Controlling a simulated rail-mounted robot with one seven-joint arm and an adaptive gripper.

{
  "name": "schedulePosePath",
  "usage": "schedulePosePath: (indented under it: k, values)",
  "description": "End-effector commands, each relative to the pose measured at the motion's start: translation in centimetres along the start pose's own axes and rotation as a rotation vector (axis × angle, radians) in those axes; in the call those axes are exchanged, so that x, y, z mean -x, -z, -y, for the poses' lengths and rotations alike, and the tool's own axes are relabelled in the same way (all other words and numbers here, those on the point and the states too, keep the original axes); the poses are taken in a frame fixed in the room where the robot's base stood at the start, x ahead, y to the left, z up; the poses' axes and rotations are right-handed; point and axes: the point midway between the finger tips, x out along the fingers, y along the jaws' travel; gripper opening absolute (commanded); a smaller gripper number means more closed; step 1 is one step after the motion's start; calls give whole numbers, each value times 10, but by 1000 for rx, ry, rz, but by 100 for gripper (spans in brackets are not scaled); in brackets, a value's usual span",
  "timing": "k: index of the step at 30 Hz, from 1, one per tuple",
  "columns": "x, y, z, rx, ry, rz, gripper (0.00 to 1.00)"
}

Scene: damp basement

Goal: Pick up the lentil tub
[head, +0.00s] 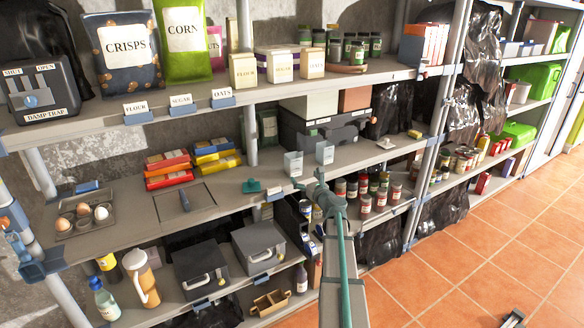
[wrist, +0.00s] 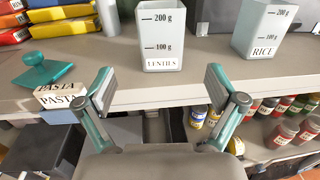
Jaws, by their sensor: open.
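The lentil tub (wrist: 162,42) is a small pale square tub with 100 g and 200 g marks and a LENTILS label. It stands upright on the middle shelf, near its front edge, and also shows in the head view (head: 293,164). My gripper (wrist: 160,92) is open and empty in the wrist view. Its two fingers are spread on either side of the tub's line, with the tub beyond them and apart from them. In the head view my gripper (head: 318,186) is at the shelf front, just right of and below the tub.
A similar RICE tub (wrist: 262,30) stands to the right. A teal object (wrist: 42,72) and PASTA labels (wrist: 62,98) are to the left. Jars (wrist: 285,130) stand on the shelf below. The shelf surface around the lentil tub (wrist: 112,72) is clear.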

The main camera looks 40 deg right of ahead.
Motion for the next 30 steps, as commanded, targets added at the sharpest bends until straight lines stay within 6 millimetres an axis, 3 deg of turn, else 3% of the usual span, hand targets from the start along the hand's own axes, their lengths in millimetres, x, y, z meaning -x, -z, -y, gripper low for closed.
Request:
schedulePosePath:
  k: [12, 19, 30]
  values:
    - [-52, -1, 0, -10, -4, -1, 94]
    - [-64, -1, 0, -8, -5, -2, 94]
    - [-107, 1, 2, -9, -5, -2, 94]
